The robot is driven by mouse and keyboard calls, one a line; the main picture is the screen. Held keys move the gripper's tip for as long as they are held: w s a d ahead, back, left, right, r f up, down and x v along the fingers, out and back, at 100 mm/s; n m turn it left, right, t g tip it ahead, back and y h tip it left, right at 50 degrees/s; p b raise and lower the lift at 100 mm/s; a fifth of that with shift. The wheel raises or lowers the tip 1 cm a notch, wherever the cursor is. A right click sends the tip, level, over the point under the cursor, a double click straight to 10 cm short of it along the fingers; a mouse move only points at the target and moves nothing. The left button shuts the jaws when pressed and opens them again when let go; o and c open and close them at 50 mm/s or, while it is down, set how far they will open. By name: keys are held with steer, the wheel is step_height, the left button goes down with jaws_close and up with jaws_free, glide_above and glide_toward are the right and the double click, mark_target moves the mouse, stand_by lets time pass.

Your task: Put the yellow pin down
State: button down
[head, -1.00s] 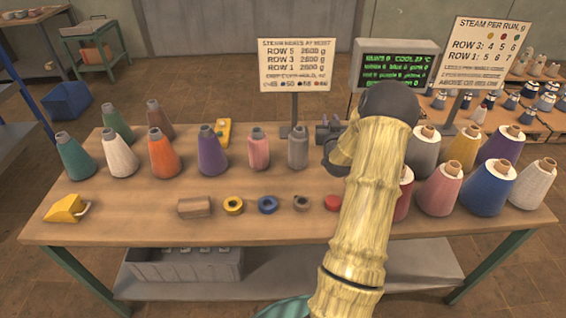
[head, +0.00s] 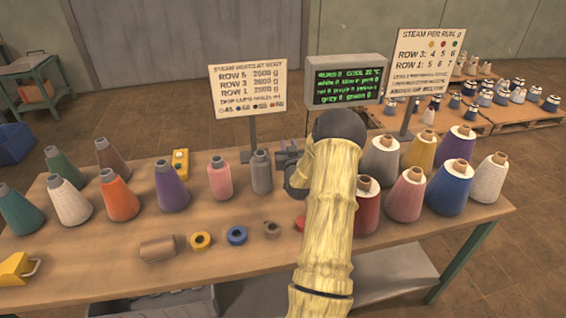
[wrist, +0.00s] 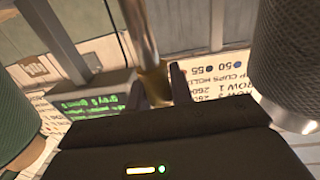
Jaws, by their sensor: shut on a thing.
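My gripper (head: 288,156) is above the back of the table, just right of a grey cone, partly hidden behind my arm in the head view. In the wrist view my gripper (wrist: 154,88) is shut on a pin with a brass-yellow collar (wrist: 153,84) and a steel-coloured shaft running up out of the frame. The pin cannot be made out in the head view. Its far end is out of sight.
Coloured yarn cones, including a grey cone (head: 260,172) and a red cone (head: 367,205), flank my arm on the wooden table (head: 120,274). Small rings, including a yellow ring (head: 201,240), lie in front. A sign (head: 248,90) and a green-text display (head: 346,82) stand behind.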

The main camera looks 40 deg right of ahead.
steer(key=shift+a+f, duration=0.1)
steer(key=shift+f, duration=0.35)
steer(key=shift+f, duration=2.05)
steer(key=shift+w+f, duration=0.15)
steer(key=c, duration=1.5)
jaws_free()
steer(key=shift+c, duration=0.2)
steer(key=o, duration=0.3)
steer(key=shift+s, duration=0.2)
